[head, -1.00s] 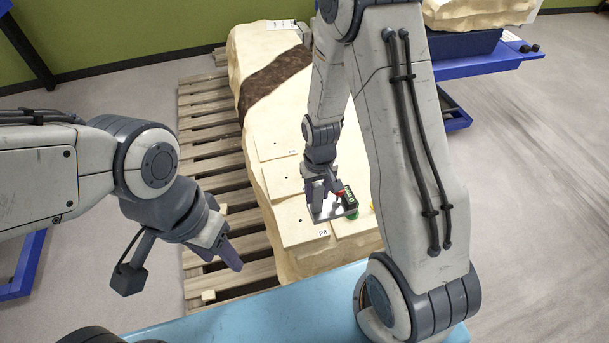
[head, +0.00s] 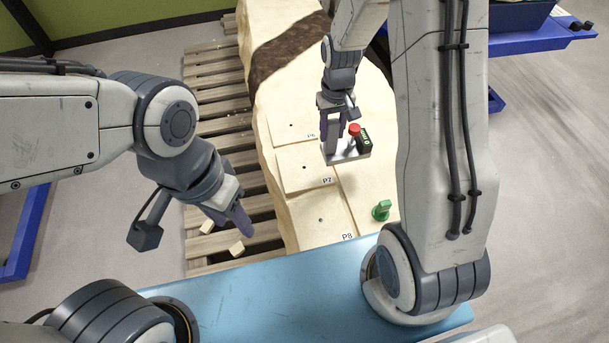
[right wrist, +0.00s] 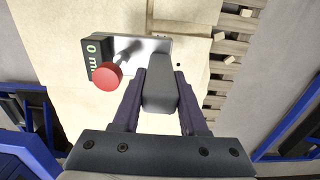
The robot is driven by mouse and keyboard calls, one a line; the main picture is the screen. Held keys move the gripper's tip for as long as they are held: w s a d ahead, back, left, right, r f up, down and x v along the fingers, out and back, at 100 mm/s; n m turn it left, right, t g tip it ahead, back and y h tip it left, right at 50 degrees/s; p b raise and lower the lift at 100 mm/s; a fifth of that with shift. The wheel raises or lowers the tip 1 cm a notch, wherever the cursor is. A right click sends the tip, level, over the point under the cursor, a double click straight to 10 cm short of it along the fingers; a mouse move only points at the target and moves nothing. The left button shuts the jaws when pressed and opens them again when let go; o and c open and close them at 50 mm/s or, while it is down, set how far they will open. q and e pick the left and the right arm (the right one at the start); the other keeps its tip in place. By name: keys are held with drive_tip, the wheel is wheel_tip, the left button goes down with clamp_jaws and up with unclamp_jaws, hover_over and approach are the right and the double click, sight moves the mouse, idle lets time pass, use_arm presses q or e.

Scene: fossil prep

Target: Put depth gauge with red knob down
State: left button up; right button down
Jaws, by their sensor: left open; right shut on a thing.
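The depth gauge with red knob (head: 358,149) has a flat metal base, a dark display box and a red knob on a stem. It is upright over the pale slab (head: 366,88), right of the plates marked P6 and P7. My right gripper (head: 333,128) is shut on its grey post. The right wrist view shows the gauge's base (right wrist: 154,48), the red knob (right wrist: 107,76) and the fingers (right wrist: 160,95) around the post. I cannot tell whether the base touches the slab. My left gripper (head: 241,220) is open and empty, left of the slab.
A green knobbed object (head: 381,211) stands on the slab near plate P8 (head: 322,220). A wooden pallet (head: 222,120) lies under the slab, with small blocks on it. A blue surface (head: 270,300) is in front. A blue stand (head: 530,45) is at the back right.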

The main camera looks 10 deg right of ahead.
drive_tip(key=w+b, duration=0.2)
drive_tip(key=shift+w+d+f+b, duration=0.1)
drive_tip(key=shift+d+f+b, duration=0.1)
drive_tip(key=shift+d+b, duration=0.1)
drive_tip(key=shift+w+a, duration=0.1)
drive_tip(key=shift+a, duration=0.1)
use_arm(q)
wheel_tip(320, 180, down, 2)
drive_tip(key=shift+f+p, duration=0.2)
drive_tip(key=shift+p, duration=0.65)
use_arm(e)
drive_tip(key=w+a+f, duration=0.3)
drive_tip(key=a+f, duration=0.7)
drive_tip(key=shift+w+a+f, duration=0.25)
drive_tip(key=shift+a+f, duration=0.05)
use_arm(q)
drive_tip(key=shift+f, duration=0.15)
use_arm(e)
drive_tip(key=shift+f, duration=0.25)
drive_tip(key=shift+c, duration=2.2)
unclamp_jaws()
drive_tip(key=shift+r, duration=0.15)
